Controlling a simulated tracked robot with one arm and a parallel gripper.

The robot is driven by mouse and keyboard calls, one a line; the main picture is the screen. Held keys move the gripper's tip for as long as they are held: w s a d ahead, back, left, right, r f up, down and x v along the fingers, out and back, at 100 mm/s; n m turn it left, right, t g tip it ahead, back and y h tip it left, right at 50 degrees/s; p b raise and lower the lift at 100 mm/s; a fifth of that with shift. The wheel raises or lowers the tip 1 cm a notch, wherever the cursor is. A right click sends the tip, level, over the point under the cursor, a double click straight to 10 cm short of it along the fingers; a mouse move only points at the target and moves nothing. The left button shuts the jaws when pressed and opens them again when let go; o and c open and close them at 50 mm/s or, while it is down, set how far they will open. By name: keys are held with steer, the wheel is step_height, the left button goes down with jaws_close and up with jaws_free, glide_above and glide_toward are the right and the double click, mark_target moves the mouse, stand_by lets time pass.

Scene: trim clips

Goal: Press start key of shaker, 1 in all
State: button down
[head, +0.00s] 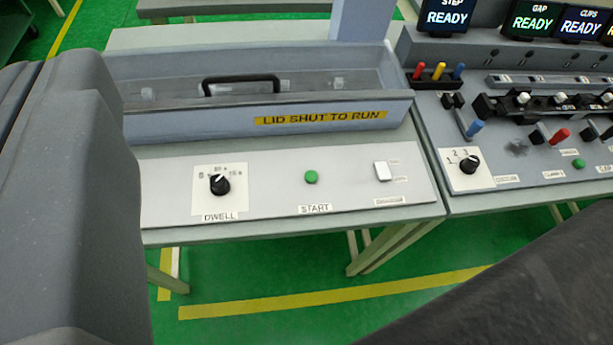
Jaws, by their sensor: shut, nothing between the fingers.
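The shaker (134,176) stands on a bench left of centre, with a pale sloping front panel. Its start key (311,177) is a small round green button in the middle of that panel, above a label reading START. Nothing covers the key. The shaker's lid (300,83) has a black handle and looks closed, above a yellow strip reading LID SHUT TO RUN. Large grey and dark parts of my own arm fill the left edge and lower right corner. My gripper's fingertips do not show, and nothing of mine visibly touches the key.
The neighbouring bench holds a selector knob (468,163), coloured levers and another green button (578,163). Green floor lies in front.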

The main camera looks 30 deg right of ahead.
steer(key=w+d+f+m+g+p, duration=0.2)
steer(key=w+d+f+p, duration=0.1)
steer(key=w+f, duration=0.6)
steer(key=w+d+f+m+g+p, duration=0.1)
steer(key=w+d+f+m+p, duration=0.1)
steer(key=d+f, duration=0.3)
steer(key=w+d+f+m+g+h+p, duration=0.1)
steer(key=w+d+f+m+p, duration=0.1)
steer(key=f, duration=1)
steer(key=w+d+f+m+g+p, duration=0.1)
steer(key=w+d+f+m, duration=0.3)
steer(key=d+f, duration=0.5)
steer(key=shift+w+f+m+g+h+p, duration=0.35)
steer(key=shift+w+g, duration=0.25)
steer(key=shift+w, duration=0.5)
steer(key=shift+f, duration=0.15)
steer(key=b, duration=0.6)
glide_above(312, 180)
step_height(312, 180, down, 7)
steer(key=shift+f, duration=0.75)
steer(key=shift+f, duration=0.15)
steer(key=shift+f, duration=0.2)
